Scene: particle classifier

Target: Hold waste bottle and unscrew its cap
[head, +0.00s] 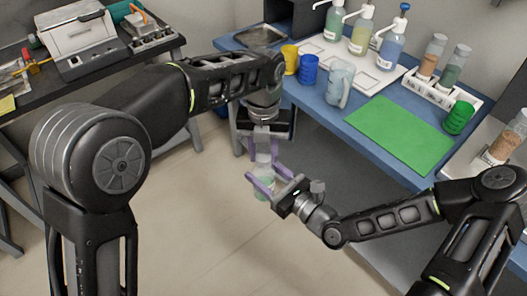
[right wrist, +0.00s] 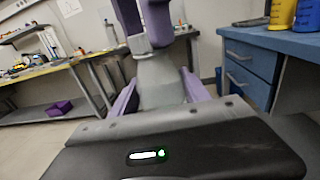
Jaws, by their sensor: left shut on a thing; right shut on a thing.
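The waste bottle (head: 264,188) is held upright in the air in front of the blue table, pale and greenish with a grey upper part. My right gripper (head: 260,174) comes from the right, with its purple fingers shut on the bottle's body. My left gripper (head: 262,150) comes from above, its purple fingers pointing down at the bottle's top. In the right wrist view the grey bottle (right wrist: 160,82) stands between my right fingers, and the left fingers (right wrist: 142,22) close on its grey cap (right wrist: 139,44). Whether the cap is loose cannot be told.
The blue table (head: 375,145) bears a green mat (head: 400,133), yellow cup (head: 290,58), blue cup (head: 308,70), clear jug (head: 339,84), pump bottles (head: 361,35) and a white rack (head: 441,95). A dark bench (head: 90,85) with instruments stands left. Floor below the bottle is clear.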

